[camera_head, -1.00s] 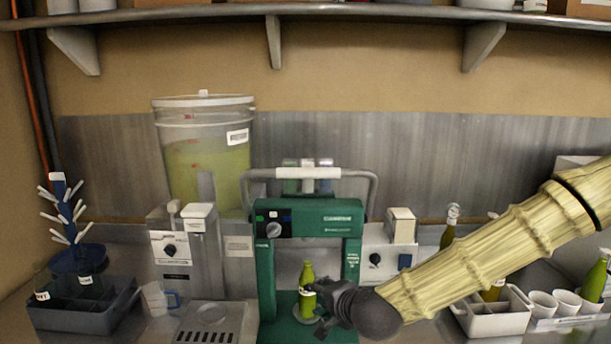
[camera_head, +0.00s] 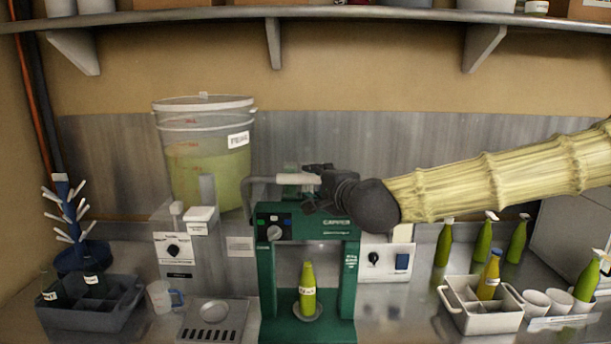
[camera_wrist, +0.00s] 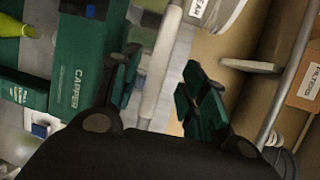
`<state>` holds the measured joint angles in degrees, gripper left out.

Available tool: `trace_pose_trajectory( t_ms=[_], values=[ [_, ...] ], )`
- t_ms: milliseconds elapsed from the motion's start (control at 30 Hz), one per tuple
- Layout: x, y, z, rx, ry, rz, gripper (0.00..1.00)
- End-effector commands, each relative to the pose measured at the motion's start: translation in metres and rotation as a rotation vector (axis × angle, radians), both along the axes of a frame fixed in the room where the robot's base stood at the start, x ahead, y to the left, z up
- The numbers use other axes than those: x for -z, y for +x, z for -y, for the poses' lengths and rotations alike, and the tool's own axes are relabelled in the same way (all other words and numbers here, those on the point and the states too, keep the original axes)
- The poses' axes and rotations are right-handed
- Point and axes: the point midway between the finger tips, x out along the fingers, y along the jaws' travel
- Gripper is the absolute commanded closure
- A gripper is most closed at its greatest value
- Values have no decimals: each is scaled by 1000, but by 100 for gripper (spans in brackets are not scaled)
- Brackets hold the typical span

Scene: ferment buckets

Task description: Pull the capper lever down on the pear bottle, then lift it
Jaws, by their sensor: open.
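The green capper (camera_head: 308,226) stands at the middle of the counter, and its "CAPPER" label shows in the wrist view (camera_wrist: 78,88). Its lever (camera_head: 297,179) is a raised metal bar with a pale grip across the top. The grip also shows in the wrist view (camera_wrist: 160,62), running between the two open fingers. The green pear bottle (camera_head: 307,290) stands upright on the round plate inside the capper frame. My gripper (camera_head: 312,183) is open at the right part of the lever grip. I cannot tell whether the fingers touch it.
A lidded bucket of yellow-green liquid (camera_head: 206,150) stands behind left. A drip-tray station (camera_head: 215,320) is left of the capper. Bottles, a white caddy (camera_head: 480,310) and cups stand at the right. A shelf (camera_head: 350,14) runs above.

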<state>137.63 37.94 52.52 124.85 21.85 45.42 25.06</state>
Motion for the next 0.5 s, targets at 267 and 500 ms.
trace_pose_trajectory(
  t_ms=[267,500],
  values=[
    [5,32,-14,0,0,-1,57],
    [9,50,-22,-1,-1,-1,57]
  ],
)
